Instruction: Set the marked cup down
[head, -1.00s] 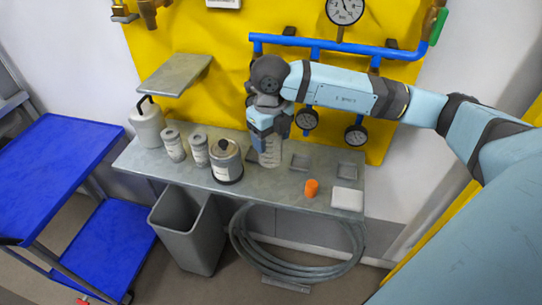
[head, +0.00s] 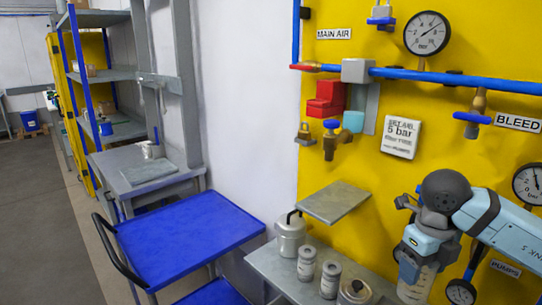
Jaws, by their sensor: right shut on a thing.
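The marked cup (head: 416,287) is a clear, see-through cup at the lower right of the head view. My right gripper (head: 418,262) is above it, pointing down, and is shut on its upper part. The cup looks upright. Its bottom is near the lower picture edge, and I cannot tell whether it touches the bench. The grey bench (head: 268,262) shows only in part, to the left of the cup. My left gripper is not in view.
A blue cart (head: 190,238) stands further left. Blue pipes and gauges line the yellow panel.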

